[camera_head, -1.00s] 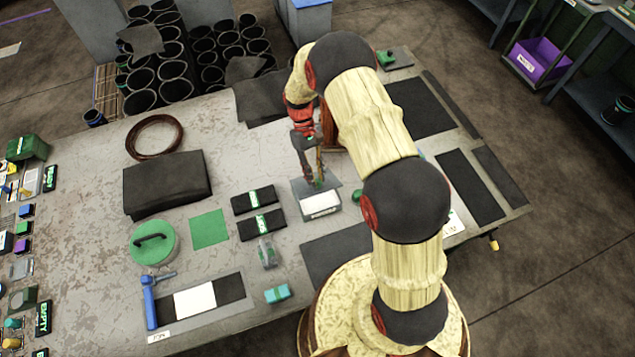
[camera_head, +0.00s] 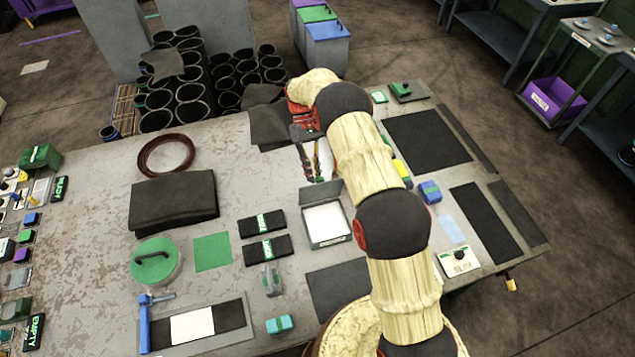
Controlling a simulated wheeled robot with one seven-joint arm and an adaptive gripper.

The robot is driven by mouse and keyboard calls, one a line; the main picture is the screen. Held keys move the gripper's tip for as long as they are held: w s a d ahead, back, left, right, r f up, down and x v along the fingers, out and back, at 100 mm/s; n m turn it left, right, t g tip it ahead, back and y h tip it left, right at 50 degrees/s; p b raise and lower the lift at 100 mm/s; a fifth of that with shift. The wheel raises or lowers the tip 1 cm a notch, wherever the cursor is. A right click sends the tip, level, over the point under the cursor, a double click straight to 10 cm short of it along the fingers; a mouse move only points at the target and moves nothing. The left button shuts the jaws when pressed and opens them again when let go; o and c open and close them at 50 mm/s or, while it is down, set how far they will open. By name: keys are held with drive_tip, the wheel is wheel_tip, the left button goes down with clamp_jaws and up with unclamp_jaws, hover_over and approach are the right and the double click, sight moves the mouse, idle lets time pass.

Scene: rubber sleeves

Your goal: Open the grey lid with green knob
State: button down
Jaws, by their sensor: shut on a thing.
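The grey lid (camera_head: 321,191) stands raised at the back edge of a small grey box (camera_head: 328,242). The box is open, and its pale white inside shows. My gripper (camera_head: 313,178) is at the lid's upper edge, its fingers pointing down, shut on the lid at its far side. The green knob and the exact contact are hidden behind the lid.
Two black packs with green labels (camera_head: 262,224) lie left of the box, and a clear small item (camera_head: 271,280) below them. A dark mat (camera_head: 340,287) lies in front. A blue block (camera_head: 429,191) is on the right, beyond my arm.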

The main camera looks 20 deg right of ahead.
drive_tip(key=shift+w+d+f, duration=0.3)
drive_tip(key=shift+w+f, duration=0.05)
drive_tip(key=shift+f, duration=0.15)
drive_tip(key=c, duration=2.5)
unclamp_jaws()
drive_tip(key=shift+s+d+r, duration=0.1)
drive_tip(key=shift+s+r, duration=0.25)
drive_tip(key=shift+s, duration=0.1)
drive_tip(key=shift+o, duration=1.3)
drive_tip(key=shift+w+d+f, duration=0.15)
drive_tip(key=shift+w+d, duration=0.2)
drive_tip(key=shift+d, duration=0.05)
drive_tip(key=shift+o, duration=1.3)
drive_tip(key=shift+s+a, duration=0.1)
drive_tip(key=shift+s, duration=0.05)
drive_tip(key=o, duration=0.4)
drive_tip(key=shift+r, duration=0.2)
drive_tip(key=shift+a, duration=0.1)
drive_tip(key=v, duration=1.2)
